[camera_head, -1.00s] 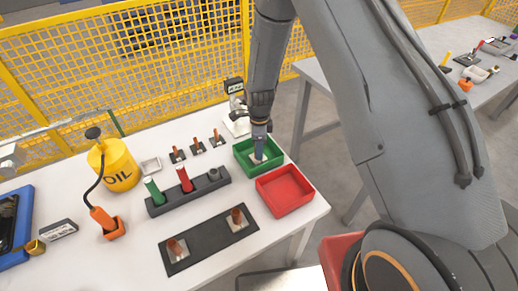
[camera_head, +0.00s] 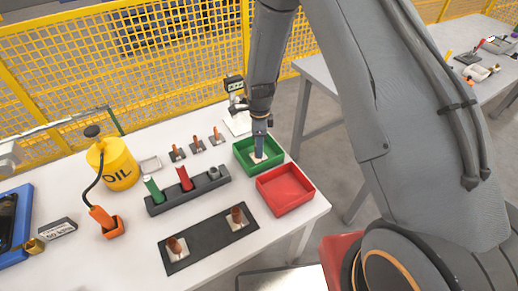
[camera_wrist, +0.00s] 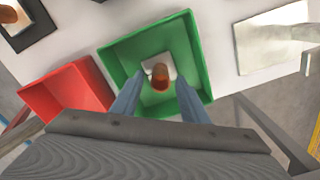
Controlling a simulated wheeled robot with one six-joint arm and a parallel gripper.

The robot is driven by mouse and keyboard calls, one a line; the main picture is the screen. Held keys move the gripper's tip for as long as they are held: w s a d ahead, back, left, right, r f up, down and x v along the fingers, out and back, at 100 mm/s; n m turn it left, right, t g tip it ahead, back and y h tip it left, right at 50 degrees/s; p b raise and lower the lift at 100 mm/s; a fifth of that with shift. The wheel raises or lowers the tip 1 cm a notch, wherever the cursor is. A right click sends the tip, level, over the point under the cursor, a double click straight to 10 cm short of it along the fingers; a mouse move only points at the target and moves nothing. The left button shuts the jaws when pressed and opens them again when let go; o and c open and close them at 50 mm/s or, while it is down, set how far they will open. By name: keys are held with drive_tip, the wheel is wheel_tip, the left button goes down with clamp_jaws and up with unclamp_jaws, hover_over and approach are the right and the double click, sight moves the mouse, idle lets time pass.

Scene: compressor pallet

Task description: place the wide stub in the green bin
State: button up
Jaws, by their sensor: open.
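A stub with a copper-brown post on a pale square base (camera_wrist: 160,76) sits upright inside the green bin (camera_wrist: 197,50). My gripper (camera_wrist: 158,106) is open, with its two blue-grey fingers apart on either side of the stub in the wrist view. In the head view my gripper (camera_head: 260,152) reaches down into the green bin (camera_head: 241,162), and the stub's pale base (camera_head: 256,160) shows just below the fingertips, the post mostly hidden. Whether a finger touches the stub cannot be told.
A red bin (camera_head: 285,190) stands beside the green one. A dark plate (camera_head: 207,237) holds two brown-topped stubs. Several small stubs, a dark rack (camera_head: 160,207) with green and red cylinders, and a yellow oil can (camera_head: 118,172) stand to the left. A yellow mesh fence is behind.

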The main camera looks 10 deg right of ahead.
wheel_tip(320, 180, up, 10)
drive_tip(key=b, duration=0.3)
drive_tip(key=s+d+r+n, duration=0.5)
drive_tip(key=s+n, duration=0.4)
drive_tip(key=s, duration=0.1)
drive_tip(key=s+d+r+n+t, duration=0.1)
drive_tip(key=s+d+r+n, duration=0.4)
drive_tip(key=s+n, duration=0.4)
drive_tip(key=shift+s+d+r+n, duration=0.4)
drive_tip(key=shift+d+n, duration=0.1)
drive_tip(key=shift+n, duration=0.2)
drive_tip(key=shift+f, duration=0.1)
drive_tip(key=shift+f, duration=0.15)
